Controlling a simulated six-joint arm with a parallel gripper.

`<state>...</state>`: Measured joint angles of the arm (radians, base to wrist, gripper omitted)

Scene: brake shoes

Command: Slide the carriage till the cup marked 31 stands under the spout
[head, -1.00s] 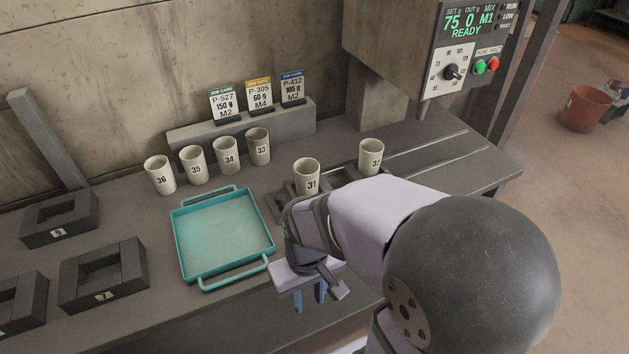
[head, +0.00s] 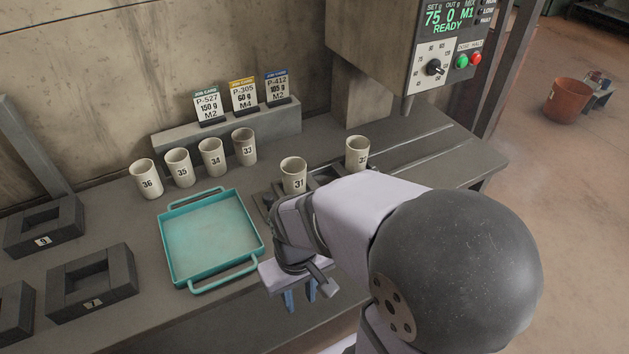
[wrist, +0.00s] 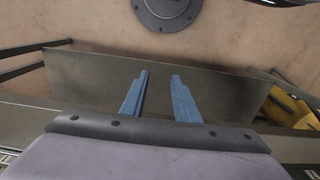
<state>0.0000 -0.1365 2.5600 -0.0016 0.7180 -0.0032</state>
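The cup marked 31 (head: 293,176) stands upright on the dark carriage (head: 323,177), towards its left part. The cup marked 32 (head: 357,152) stands further right, nearer the spout, its lower part hidden by my arm. The spout (head: 407,104) points down below the dispenser, to the right of both cups; neither cup is under it. My gripper (head: 299,296) hangs in front of the bench's front edge, nearer the camera than cup 31, touching neither cup nor carriage. In the wrist view its blue fingers (wrist: 158,98) are apart with nothing between them.
Cups 36 to 33 stand left of the carriage, behind a teal tray (head: 211,286). Dark blocks (head: 92,283) lie at the left. Job cards (head: 243,97) stand at the back. The control panel (head: 447,45) reads READY. Bare rails (head: 425,140) run right of cup 32.

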